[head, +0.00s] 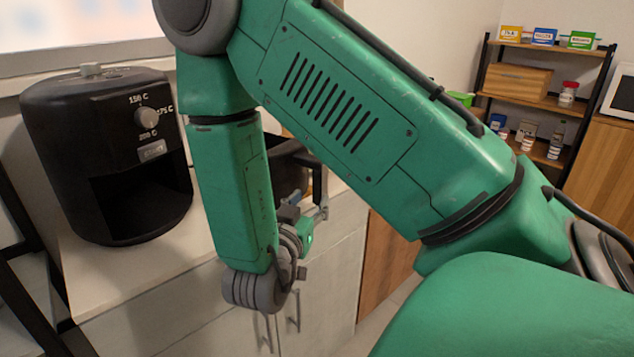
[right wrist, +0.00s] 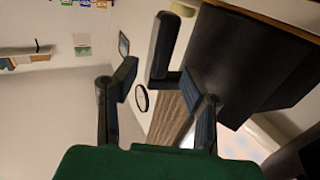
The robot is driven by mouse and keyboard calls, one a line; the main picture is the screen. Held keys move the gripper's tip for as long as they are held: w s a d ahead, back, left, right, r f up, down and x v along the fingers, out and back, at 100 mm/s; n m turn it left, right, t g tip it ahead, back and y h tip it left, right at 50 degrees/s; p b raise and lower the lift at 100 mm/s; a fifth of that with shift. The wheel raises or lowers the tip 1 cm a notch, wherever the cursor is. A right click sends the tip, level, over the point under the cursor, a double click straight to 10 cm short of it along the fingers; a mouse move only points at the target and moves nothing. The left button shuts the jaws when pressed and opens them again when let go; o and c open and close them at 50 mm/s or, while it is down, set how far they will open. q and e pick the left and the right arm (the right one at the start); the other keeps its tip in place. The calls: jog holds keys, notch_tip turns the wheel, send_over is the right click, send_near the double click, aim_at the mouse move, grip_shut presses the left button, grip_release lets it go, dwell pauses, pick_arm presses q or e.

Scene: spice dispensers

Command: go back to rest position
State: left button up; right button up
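My right arm (head: 370,110) crosses most of the head view. Its gripper (head: 308,215) is small there, partly behind my forearm, just in front of a black basket (head: 290,170) on the counter. In the right wrist view my right gripper (right wrist: 160,80) has its two fingers spread apart with nothing clamped between them. The black handle (right wrist: 162,48) of the basket (right wrist: 245,60) lies just beyond the fingertips, apart from them as far as I can tell. My left gripper is not in view.
A black air fryer (head: 110,150) with an empty front opening stands on the white counter (head: 150,270) at left. A shelf (head: 540,100) with spice boxes and jars stands at back right, beside a white appliance (head: 622,92). Cabinet doors lie below the counter.

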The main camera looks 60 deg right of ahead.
jog(key=shift+v, duration=1.8)
jog(key=a+f+n+t+y, duration=0.15)
jog(key=f+n+y, duration=0.3)
jog(key=f, duration=0.55)
jog(key=a+f+n+y, duration=0.3)
jog(key=f+n+y, duration=0.15)
jog(key=f, duration=0.55)
jog(key=s+a+f+n+g+y, duration=0.3)
jog(key=s+a+f+y, duration=0.1)
jog(key=s, duration=0.3)
jog(key=s+a+f+n+g+y, duration=0.3)
jog(key=s+a+f+y, duration=0.1)
jog(key=s+a+f, duration=0.2)
jog(key=shift+s+a+f+n, duration=0.35)
jog(key=shift+s+f, duration=0.1)
jog(key=shift+s, duration=0.6)
jog(key=shift+d, duration=0.1)
